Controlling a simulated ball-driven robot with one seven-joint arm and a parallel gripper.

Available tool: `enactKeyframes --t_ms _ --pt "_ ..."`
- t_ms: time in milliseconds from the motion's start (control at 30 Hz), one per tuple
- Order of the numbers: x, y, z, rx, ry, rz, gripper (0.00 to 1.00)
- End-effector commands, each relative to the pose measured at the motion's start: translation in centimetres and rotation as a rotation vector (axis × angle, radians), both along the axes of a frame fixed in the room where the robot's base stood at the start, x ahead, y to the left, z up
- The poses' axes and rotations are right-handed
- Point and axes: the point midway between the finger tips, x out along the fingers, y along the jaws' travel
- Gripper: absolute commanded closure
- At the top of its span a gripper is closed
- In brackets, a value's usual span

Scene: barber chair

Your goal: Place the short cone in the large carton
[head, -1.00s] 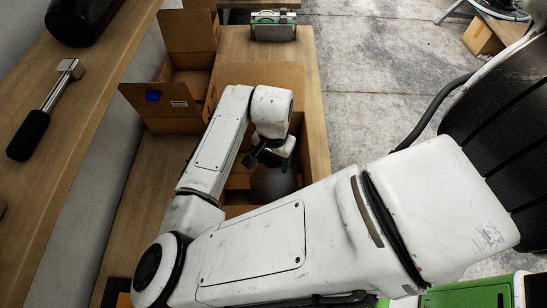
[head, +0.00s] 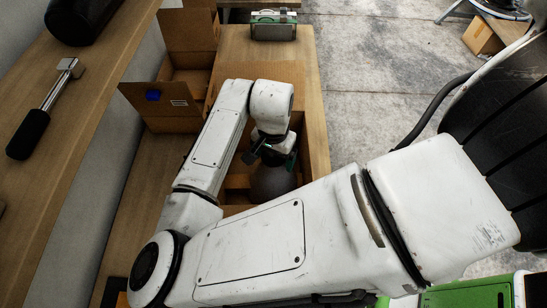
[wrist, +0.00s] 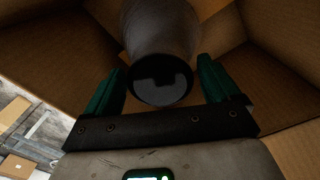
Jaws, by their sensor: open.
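The large carton (head: 317,150) stands open on the wooden bench, below my wrist in the head view. Its brown inner walls fill much of the wrist view (wrist: 255,75). The short cone (head: 270,187) is a grey rounded body inside the carton, partly hidden by my arm in the head view. In the wrist view the cone (wrist: 160,30) shows its narrow dark end towards my gripper. My gripper (head: 268,155) is inside the carton opening. In the wrist view its green fingers (wrist: 160,70) are apart, one each side of the cone's end, with visible gaps.
Another open cardboard box (head: 185,75) stands at the back left of the bench. A green and silver device (head: 273,25) sits at the bench's far end. A shelf at left holds a black-handled tool (head: 45,110) and a black cylinder (head: 85,20). Concrete floor lies right.

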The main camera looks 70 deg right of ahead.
Motion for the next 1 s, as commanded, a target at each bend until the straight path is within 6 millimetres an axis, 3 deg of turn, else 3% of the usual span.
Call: enactKeyframes --t_ms 300,500,700,1000 --pt "0.0 -0.1 6.4 -0.002 -0.003 -0.003 0.11" --pt "0.0 -0.1 9.5 -0.001 -0.002 -0.003 0.11" --pt "0.0 0.0 10.7 0.0 -0.001 -0.002 0.11" --pt "0.0 0.0 10.8 0.0 -0.001 -0.001 0.11"
